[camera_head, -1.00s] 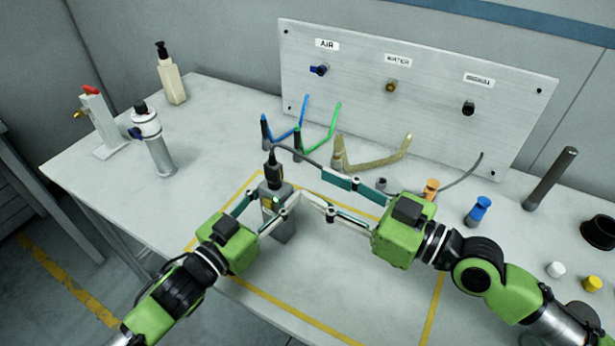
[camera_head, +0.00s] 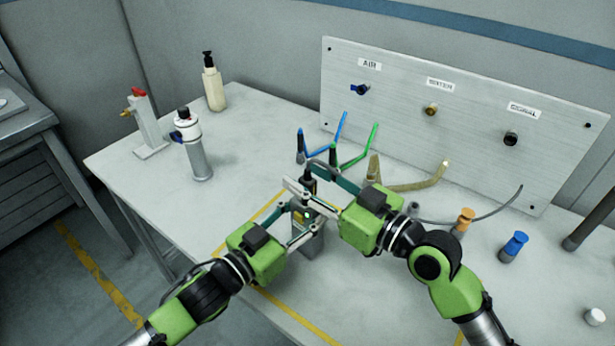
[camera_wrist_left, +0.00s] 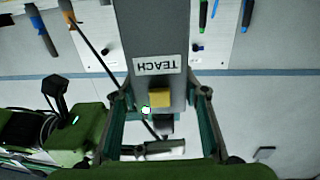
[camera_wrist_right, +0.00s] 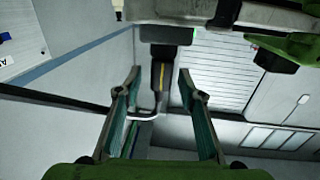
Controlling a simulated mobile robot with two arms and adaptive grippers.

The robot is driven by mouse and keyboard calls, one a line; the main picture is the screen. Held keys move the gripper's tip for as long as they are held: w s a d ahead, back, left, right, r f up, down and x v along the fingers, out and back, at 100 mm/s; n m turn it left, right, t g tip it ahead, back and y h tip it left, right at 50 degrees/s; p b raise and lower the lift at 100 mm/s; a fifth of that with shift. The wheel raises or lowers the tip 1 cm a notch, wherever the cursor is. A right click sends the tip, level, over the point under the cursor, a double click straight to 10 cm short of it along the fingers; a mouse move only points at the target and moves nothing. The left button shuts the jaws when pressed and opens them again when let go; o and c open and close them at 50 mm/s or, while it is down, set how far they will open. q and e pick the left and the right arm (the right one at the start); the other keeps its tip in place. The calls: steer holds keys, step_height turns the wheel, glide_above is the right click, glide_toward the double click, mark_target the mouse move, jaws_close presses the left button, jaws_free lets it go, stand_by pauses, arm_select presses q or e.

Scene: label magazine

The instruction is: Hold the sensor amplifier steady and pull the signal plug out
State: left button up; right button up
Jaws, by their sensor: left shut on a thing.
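The sensor amplifier (camera_head: 308,246) is a grey upright box on the table. In the left wrist view its TEACH label (camera_wrist_left: 157,65), yellow button and a small green light show. My left gripper (camera_head: 308,216) is shut on its sides, with one finger on each side in the left wrist view (camera_wrist_left: 162,95). The black signal plug (camera_head: 309,184) stands on top of the amplifier, with a dark cable leaving it. In the right wrist view the plug (camera_wrist_right: 158,76) lies between the fingertips of my right gripper (camera_wrist_right: 159,74). That gripper is open, with gaps on both sides.
A panel (camera_head: 470,70) with air, water and signal ports stands behind. Blue, green and tan hoses (camera_head: 415,184) lie in front of it. A grey cylinder (camera_head: 197,155), a bottle (camera_head: 213,88) and a red-handled valve (camera_head: 143,120) stand left. Orange and blue fittings (camera_head: 514,245) stand right.

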mark_target(308, 169)
jaws_close()
steer(key=shift+r, duration=0.1)
steer(key=shift+r, duration=2.35)
arm_select(q)
steer(key=o, duration=1.4)
